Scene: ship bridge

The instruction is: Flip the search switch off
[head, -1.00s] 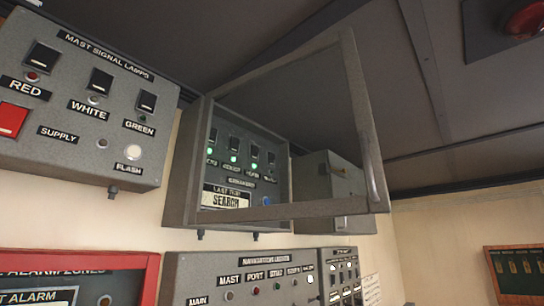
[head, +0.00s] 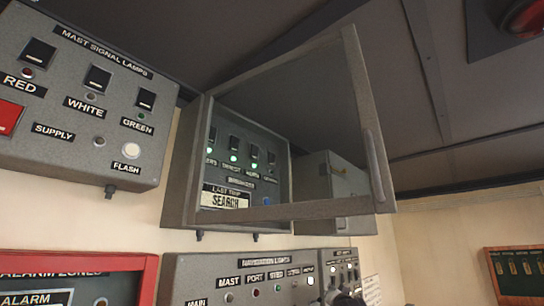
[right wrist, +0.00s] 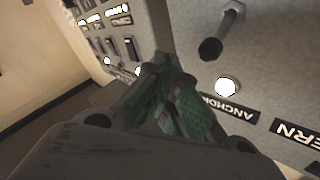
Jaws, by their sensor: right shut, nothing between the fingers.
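The word SEARCH shows on a white plate (head: 225,198) headed LAST TRIP, inside the open glass-fronted cabinet in the head view. Dark rocker switches (head: 236,143) with green lamps sit above it. I cannot tell which switch is the search switch. A smaller switch panel (head: 343,268) stands right of the navigation lights panel (head: 240,275); its labels are too small to read. My right gripper (right wrist: 168,76), with green finger pads, is shut and empty, near the edge between these panels in the right wrist view. The small panel's rocker switches (right wrist: 112,48) are left of it. My left gripper is out of view.
The cabinet's door (head: 376,160) stands open, sticking out above the small panel. An anchor toggle (right wrist: 210,48) and lit lamp (right wrist: 227,87) are right of my right gripper. The mast signal panel (head: 75,115) and red-framed alarm panel (head: 75,262) are left.

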